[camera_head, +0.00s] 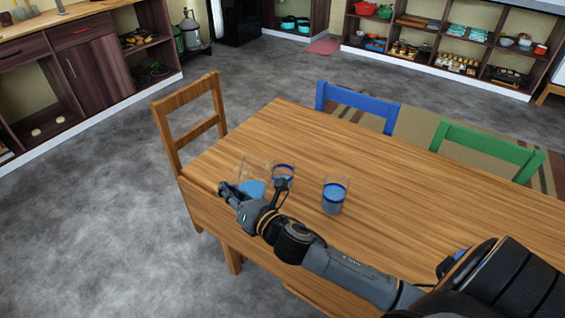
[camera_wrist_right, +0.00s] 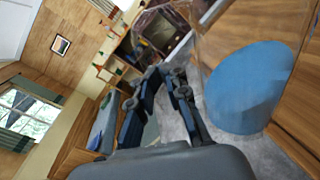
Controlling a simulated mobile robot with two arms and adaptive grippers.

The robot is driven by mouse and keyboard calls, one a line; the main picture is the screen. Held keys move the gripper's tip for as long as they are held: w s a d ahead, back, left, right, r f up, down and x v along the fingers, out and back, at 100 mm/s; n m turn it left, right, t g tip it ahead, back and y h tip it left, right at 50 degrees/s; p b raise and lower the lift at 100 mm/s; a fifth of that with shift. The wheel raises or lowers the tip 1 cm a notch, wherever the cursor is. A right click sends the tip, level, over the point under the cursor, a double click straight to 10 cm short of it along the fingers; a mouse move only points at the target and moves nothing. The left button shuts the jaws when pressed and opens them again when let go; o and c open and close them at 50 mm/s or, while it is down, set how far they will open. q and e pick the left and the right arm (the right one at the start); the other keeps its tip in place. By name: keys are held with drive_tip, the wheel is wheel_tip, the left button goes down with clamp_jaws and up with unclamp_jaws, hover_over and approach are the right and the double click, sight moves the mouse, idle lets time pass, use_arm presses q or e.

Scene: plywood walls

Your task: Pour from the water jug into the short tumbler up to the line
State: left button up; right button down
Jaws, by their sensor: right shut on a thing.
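The water jug (camera_head: 251,188) is clear glass with blue water, near the table's left end. Its water shows large at the right of the wrist view (camera_wrist_right: 248,88). My right gripper (camera_head: 252,187) is at the jug, shut on it; the exact contact is hard to see. A glass with a dark blue band (camera_head: 283,170) stands close to the right of the jug, partly hidden by my gripper. Another glass (camera_head: 334,193) stands upright farther right, with blue water and a dark blue band. I cannot tell for sure which is the short tumbler. My left gripper is out of view.
The wooden table (camera_head: 400,200) is otherwise clear to the right. A brown chair (camera_head: 190,125) stands at its left end; a blue chair (camera_head: 358,102) and a green chair (camera_head: 488,147) stand along the far side. Shelves line the walls.

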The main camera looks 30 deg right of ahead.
sight(233, 170)
drive_tip(key=shift+w+d+r+m+p, duration=0.25)
drive_tip(key=shift+d+r+m+p, duration=0.3)
drive_tip(key=shift+d+r+m, duration=0.5)
drive_tip(key=shift+a+m, duration=0.2)
drive_tip(key=shift+m, duration=0.05)
drive_tip(key=shift+w+d+r+m+p, duration=0.1)
drive_tip(key=shift+d+r+m+p, duration=0.15)
drive_tip(key=shift+r+m+p, duration=0.25)
drive_tip(key=shift+w+d+r+m+p, duration=0.1)
drive_tip(key=shift+d+r+m+p, duration=0.15)
drive_tip(key=shift+r, duration=0.3)
drive_tip(key=shift+w+d+r+m+g+y+p, duration=0.1)
drive_tip(key=shift+d+r+m+p, duration=0.15)
drive_tip(key=shift+r+m+p, duration=0.15)
drive_tip(key=shift+w+d+r+m+g+y+p, duration=0.1)
drive_tip(key=shift+d+r+m+p, duration=0.15)
drive_tip(key=shift+r, duration=0.3)
drive_tip(key=shift+d+r+m+g+y+p, duration=0.1)
drive_tip(key=shift+d+r+m+p, duration=0.2)
drive_tip(key=shift+r+m, duration=0.15)
idle(2.4)
